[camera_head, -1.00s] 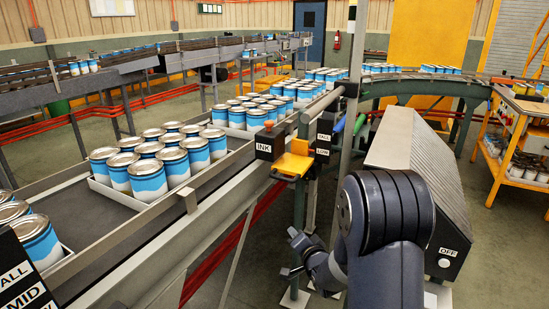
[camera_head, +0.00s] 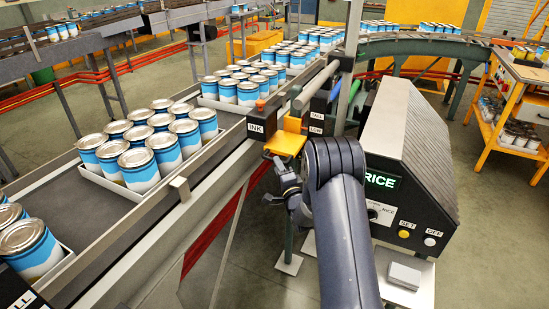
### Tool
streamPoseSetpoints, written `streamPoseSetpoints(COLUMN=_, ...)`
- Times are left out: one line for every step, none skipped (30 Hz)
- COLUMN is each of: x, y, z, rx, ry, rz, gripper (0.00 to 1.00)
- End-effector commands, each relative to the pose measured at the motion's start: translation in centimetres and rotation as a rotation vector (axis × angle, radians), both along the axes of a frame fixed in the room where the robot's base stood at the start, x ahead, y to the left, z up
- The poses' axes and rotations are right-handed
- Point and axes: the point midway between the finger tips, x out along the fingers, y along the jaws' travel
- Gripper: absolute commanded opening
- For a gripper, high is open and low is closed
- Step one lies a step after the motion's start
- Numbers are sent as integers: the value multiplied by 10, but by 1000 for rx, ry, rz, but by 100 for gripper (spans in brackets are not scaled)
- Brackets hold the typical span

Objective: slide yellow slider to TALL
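A yellow slider piece (camera_head: 287,140) sits at the conveyor's near rail, beside a black box (camera_head: 257,130) labelled INK. Just right of it is a dark panel (camera_head: 318,122) with the labels TALL above and LOW below. The slider's yellow plate stands nearer the LOW label's height; its exact setting is hard to tell. My gripper (camera_head: 270,180) is below and slightly left of the yellow piece, apart from it in the picture. Its small fingers look spread with nothing between them. My arm hides part of the area under the panel.
Trays of blue-and-white cans (camera_head: 148,139) line the conveyor on the left. A grey console (camera_head: 400,150) with a lit screen, a SET button and an OFF button stands close right of my arm. Another labelled panel (camera_head: 18,302) shows at bottom left.

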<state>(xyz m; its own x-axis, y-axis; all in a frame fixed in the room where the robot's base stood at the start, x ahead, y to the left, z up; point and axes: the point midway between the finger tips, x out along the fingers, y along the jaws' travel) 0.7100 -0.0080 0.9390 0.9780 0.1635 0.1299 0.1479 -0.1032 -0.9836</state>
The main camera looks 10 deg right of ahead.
Motion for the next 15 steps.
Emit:
streamPoseSetpoints(x=8, y=2, z=3, rx=0, ry=-1, rz=1, gripper=36)
streamPoseSetpoints(x=12, y=3, z=3, rx=0, ry=-1, rz=1, gripper=36)
streamPoseSetpoints(x=17, y=4, z=4, rx=0, ry=-1, rz=1, gripper=36)
streamPoseSetpoints(x=20, y=4, z=4, rx=0, ry=-1, rz=1, gripper=36)
streamPoseSetpoints(x=24, y=5, z=4, rx=0, ry=0, rz=0, gripper=36)
streamPoseSetpoints(x=27, y=5, z=4, rx=0, ry=1, rz=0, gripper=36)
streamPoseSetpoints(x=30, y=5, z=5, rx=0, ry=0, rz=0, gripper=36)
streamPoseSetpoints(x=32, y=6, z=5, rx=0, ry=-1, rz=0, gripper=36)
streamPoseSetpoints(x=34, y=6, z=5, rx=0, ry=0, rz=0, gripper=36)
streamPoseSetpoints(x=35, y=6, z=5, rx=1, ry=0, rz=0, gripper=36)
streamPoseSetpoints(x=37, y=6, z=5, rx=1, ry=1, rz=0, gripper=36)
streamPoseSetpoints(x=38, y=7, z=5, rx=1, ry=1, rz=0, gripper=36)
streamPoseSetpoints(x=39, y=7, z=5, rx=1, ry=1, rz=0, gripper=36)
streamPoseSetpoints(x=39, y=7, z=5, rx=1, ry=1, rz=0, gripper=36)
streamPoseSetpoints(x=39, y=7, z=5, rx=1, ry=1, rz=0, gripper=36)
